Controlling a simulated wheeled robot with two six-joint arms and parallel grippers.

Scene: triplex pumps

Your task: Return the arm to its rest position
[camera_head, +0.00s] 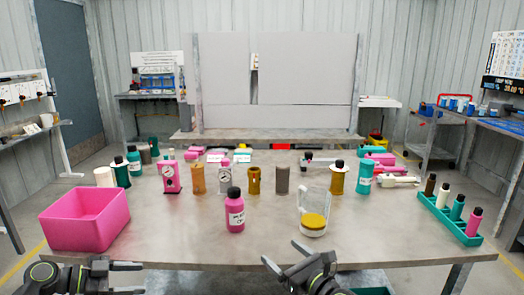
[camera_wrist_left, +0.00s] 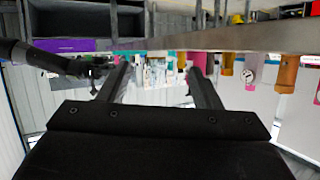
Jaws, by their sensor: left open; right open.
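My left gripper (camera_head: 130,279) is at the bottom left in the head view, in front of the table's near edge. It is open with nothing between its fingers. In the left wrist view its two fingers (camera_wrist_left: 160,85) stand apart, with the workshop seen upside down beyond them. My right gripper (camera_head: 290,254) is at the bottom centre right, at the near edge of the table (camera_head: 180,247). Its fingers are spread and I see nothing between them.
A pink bin (camera_head: 85,218) stands at the table's left front. A pink bottle (camera_head: 235,212), a clear jar with yellow contents (camera_head: 313,222) and a teal rack (camera_head: 440,212) of bottles stand nearby. Several cylinders and gauges line the middle. The front centre strip is clear.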

